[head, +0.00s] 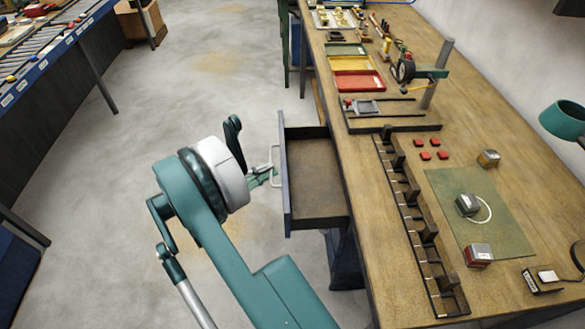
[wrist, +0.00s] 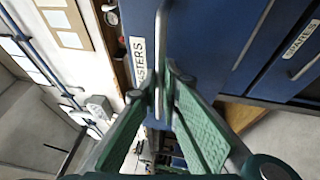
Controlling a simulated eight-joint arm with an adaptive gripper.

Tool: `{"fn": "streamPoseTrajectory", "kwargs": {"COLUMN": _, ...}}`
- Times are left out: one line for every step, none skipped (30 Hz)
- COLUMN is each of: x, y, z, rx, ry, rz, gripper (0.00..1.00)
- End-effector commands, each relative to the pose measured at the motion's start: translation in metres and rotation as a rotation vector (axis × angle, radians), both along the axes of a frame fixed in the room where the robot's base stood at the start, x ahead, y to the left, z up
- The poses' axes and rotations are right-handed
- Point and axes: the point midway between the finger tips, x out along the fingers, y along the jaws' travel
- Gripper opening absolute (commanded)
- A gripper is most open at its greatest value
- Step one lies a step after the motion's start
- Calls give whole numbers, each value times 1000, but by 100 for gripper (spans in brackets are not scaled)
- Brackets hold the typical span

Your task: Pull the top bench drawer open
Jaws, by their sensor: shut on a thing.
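The top bench drawer (head: 316,185) is pulled out from the left side of the wooden bench, and its brown inside looks empty. Its dark front faces my arm. My gripper (head: 266,177) is shut on the pale drawer handle (head: 276,156) at that front. In the wrist view my green fingers (wrist: 166,86) close around the metal bar handle (wrist: 159,45), beside the blue drawer front (wrist: 205,45). A label there is partly hidden and ends in "ASTERS".
The bench top (head: 400,150) holds a black slotted rack (head: 418,230), red blocks (head: 425,148), trays and a green mat (head: 500,225). The grey floor (head: 215,85) left of the drawer is clear.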

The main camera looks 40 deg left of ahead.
Motion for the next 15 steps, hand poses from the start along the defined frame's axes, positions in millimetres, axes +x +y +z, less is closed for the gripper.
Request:
{"fn": "streamPoseTrajectory", "kwargs": {"x": -15, "y": 14, "z": 0, "rx": 1, "ry": -1, "rz": 4, "gripper": 0}}
{"fn": "streamPoseTrajectory", "kwargs": {"x": -21, "y": 21, "z": 0, "rx": 1, "ry": -1, "rz": 3, "gripper": 0}}
{"fn": "streamPoseTrajectory", "kwargs": {"x": -31, "y": 31, "z": 0, "rx": 1, "ry": -1, "rz": 3, "gripper": 0}}
{"fn": "streamPoseTrajectory", "kwargs": {"x": -38, "y": 37, "z": 0, "rx": 1, "ry": -1, "rz": 3, "gripper": 0}}
{"fn": "streamPoseTrajectory", "kwargs": {"x": -43, "y": 43, "z": 0, "rx": 1, "ry": -1, "rz": 3, "gripper": 0}}
{"fn": "streamPoseTrajectory", "kwargs": {"x": -51, "y": 51, "z": 0, "rx": 1, "ry": -1, "rz": 2, "gripper": 0}}
{"fn": "streamPoseTrajectory", "kwargs": {"x": -57, "y": 56, "z": 0, "rx": 1, "ry": -1, "rz": 2, "gripper": 0}}
{"fn": "streamPoseTrajectory", "kwargs": {"x": -62, "y": 62, "z": 0, "rx": 1, "ry": -1, "rz": 2, "gripper": 0}}
{"fn": "streamPoseTrajectory", "kwargs": {"x": -68, "y": 68, "z": 0, "rx": 1, "ry": -1, "rz": 2, "gripper": 0}}
{"fn": "streamPoseTrajectory", "kwargs": {"x": -72, "y": 72, "z": 0, "rx": 0, "ry": -1, "rz": 1, "gripper": 0}}
{"fn": "streamPoseTrajectory", "kwargs": {"x": -76, "y": 75, "z": 0, "rx": 0, "ry": -1, "rz": 1, "gripper": 0}}
{"fn": "streamPoseTrajectory", "kwargs": {"x": -80, "y": 80, "z": 0, "rx": 1, "ry": 0, "rz": 1, "gripper": 0}}
{"fn": "streamPoseTrajectory", "kwargs": {"x": -83, "y": 83, "z": 0, "rx": 1, "ry": 0, "rz": 1, "gripper": 0}}
{"fn": "streamPoseTrajectory", "kwargs": {"x": -86, "y": 85, "z": 0, "rx": 1, "ry": 0, "rz": 1, "gripper": 0}}
{"fn": "streamPoseTrajectory", "kwargs": {"x": -88, "y": 88, "z": 0, "rx": 1, "ry": 0, "rz": 1, "gripper": 0}}
